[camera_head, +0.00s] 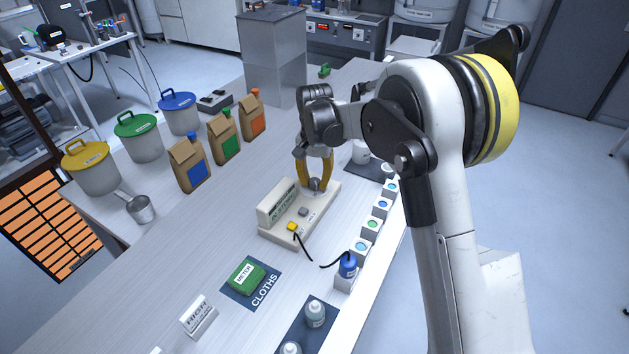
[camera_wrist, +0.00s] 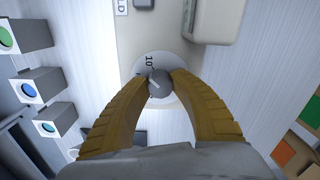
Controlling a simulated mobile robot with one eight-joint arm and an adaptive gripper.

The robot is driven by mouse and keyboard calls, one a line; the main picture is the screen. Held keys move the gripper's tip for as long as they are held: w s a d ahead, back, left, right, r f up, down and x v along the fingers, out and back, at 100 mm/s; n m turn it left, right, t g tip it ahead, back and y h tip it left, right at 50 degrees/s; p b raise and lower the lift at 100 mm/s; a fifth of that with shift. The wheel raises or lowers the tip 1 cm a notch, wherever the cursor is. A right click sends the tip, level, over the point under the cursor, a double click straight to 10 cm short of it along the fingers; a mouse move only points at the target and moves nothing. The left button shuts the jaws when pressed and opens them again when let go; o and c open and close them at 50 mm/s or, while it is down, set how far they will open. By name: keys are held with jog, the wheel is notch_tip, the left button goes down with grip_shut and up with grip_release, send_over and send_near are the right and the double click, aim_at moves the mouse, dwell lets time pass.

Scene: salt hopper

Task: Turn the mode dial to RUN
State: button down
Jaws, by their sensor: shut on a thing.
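The mode dial is a grey round knob on a pale disc with printed marks; in the wrist view the knob (camera_wrist: 159,84) sits between my fingertips. A light line on the knob points up and left, and "10" is printed above it. The dial is on the far end of a cream control box (camera_head: 301,214) on the bench, with an upright display panel along its left side. In the head view my gripper (camera_head: 317,184) points down at that end, its yellow fingers closed on the knob. The fingers hide the sides of the disc, and no RUN mark is legible.
A yellow button (camera_head: 292,226) and a grey button (camera_head: 303,211) are on the same box. A row of small cubes with coloured tops (camera_head: 373,223) lines the right bench edge. Paper bags (camera_head: 190,165) stand left.

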aim_at(315, 181)
jog(key=n, duration=0.4)
jog(key=shift+n+p, duration=0.3)
jog(key=shift+n, duration=1.9)
jog(key=c, duration=1.1)
grip_release()
jog(key=shift+o, duration=0.2)
notch_tip(315, 181, up, 12)
